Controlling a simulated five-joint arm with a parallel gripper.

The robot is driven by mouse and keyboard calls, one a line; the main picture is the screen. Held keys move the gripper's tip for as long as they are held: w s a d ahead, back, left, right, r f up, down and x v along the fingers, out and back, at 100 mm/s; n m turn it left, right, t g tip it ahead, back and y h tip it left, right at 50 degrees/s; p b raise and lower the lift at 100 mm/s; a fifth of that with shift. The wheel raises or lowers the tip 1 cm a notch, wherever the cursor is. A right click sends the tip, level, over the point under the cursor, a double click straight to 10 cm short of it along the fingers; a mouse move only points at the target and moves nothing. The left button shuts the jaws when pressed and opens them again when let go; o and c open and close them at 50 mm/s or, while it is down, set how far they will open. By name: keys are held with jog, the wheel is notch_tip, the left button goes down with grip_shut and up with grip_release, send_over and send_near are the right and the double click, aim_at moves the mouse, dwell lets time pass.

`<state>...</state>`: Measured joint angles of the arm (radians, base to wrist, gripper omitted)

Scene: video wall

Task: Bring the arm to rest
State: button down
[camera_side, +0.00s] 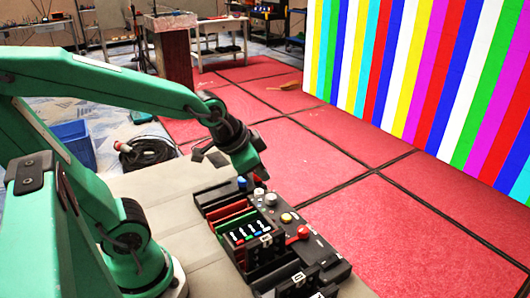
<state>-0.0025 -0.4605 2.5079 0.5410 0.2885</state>
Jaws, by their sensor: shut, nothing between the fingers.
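My green arm reaches in from the left and bends down to the right. My gripper (257,171) is dark, shut and empty. It points down near the far end of a dark control panel (330,259). In this view it sits near a blue knob (242,183) and a small red part at that end. I cannot tell whether it touches the panel or hangs just above it.
The panel carries pale knobs (271,199), a yellow knob (287,218), a red button (303,232) and slotted coloured modules (247,232). A striped video wall (430,75) stands at the right. A blue bin (75,143) and coiled cable (147,152) lie behind the arm.

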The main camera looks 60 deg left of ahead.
jog(key=s+r+n, duration=0.3)
jog(key=s+r, duration=0.1)
jog(key=s, duration=0.3)
jog(key=shift+r+g, duration=0.2)
jog(key=shift+g, duration=0.2)
jog(key=g, duration=0.6)
send_over(287, 216)
jog(key=shift+w+a+f, duration=0.1)
jog(key=shift+w+f, duration=0.05)
jog(key=shift+f, duration=2.4)
jog(key=shift+f, duration=0.1)
jog(key=f, duration=1.4)
jog(key=shift+s, duration=0.2)
